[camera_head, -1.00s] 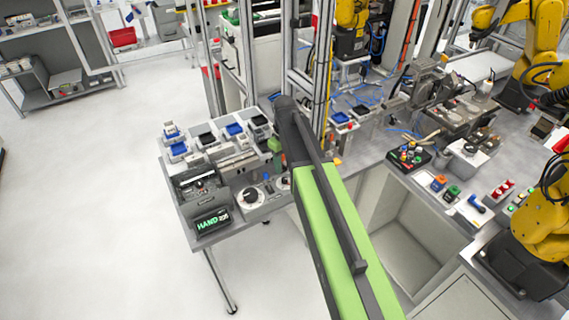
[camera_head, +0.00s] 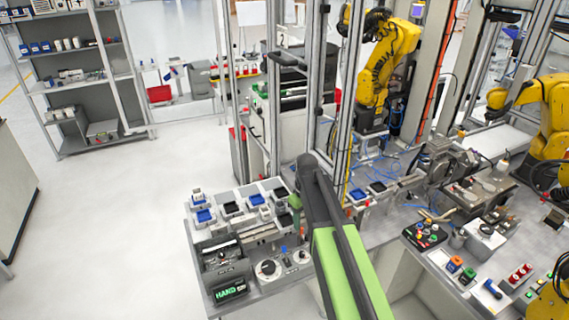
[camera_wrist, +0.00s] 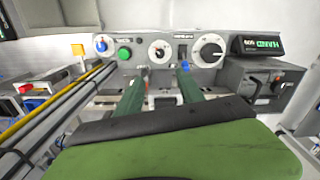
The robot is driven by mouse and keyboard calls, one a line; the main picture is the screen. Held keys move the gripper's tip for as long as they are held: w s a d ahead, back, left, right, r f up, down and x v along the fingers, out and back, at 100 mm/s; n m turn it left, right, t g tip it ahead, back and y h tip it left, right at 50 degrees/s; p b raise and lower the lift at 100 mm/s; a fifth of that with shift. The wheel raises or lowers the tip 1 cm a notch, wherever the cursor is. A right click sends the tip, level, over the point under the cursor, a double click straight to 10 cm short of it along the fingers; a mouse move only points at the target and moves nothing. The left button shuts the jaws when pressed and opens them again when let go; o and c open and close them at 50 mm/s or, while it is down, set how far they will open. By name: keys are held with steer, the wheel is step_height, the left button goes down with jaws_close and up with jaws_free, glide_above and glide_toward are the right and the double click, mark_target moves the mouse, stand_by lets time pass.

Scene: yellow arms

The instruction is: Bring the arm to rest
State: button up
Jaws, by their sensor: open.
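My green and black arm reaches up from the lower right of the head view, its dark wrist end above the right side of a workbench (camera_head: 236,302). My gripper (camera_wrist: 165,86) shows in the wrist view as two green fingers, spread apart with nothing held between them. Beyond the fingers stands a grey control panel (camera_wrist: 210,71) with a green button (camera_wrist: 124,53), gauges and a large dial (camera_wrist: 209,47). In the head view the fingertips are mostly hidden by my arm.
Metal frame posts (camera_head: 345,110) stand just behind my arm. Yellow robot arms (camera_head: 388,55) stand behind and at right. The floor at left (camera_head: 110,220) is clear.

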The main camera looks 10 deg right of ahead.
steer(key=s+f+b, duration=0.1)
steer(key=f+b, duration=0.3)
steer(key=s+f+b, duration=0.2)
steer(key=f+b, duration=0.1)
steer(key=s+f+b, duration=0.2)
steer(key=f+b, duration=0.2)
steer(key=shift+s+d+f+b, duration=0.2)
steer(key=shift+f+b, duration=0.1)
steer(key=s+f+m+b, duration=0.3)
steer(key=s+m, duration=0.3)
steer(key=s, duration=0.4)
steer(key=shift+d+f, duration=0.15)
steer(key=shift+f, duration=0.05)
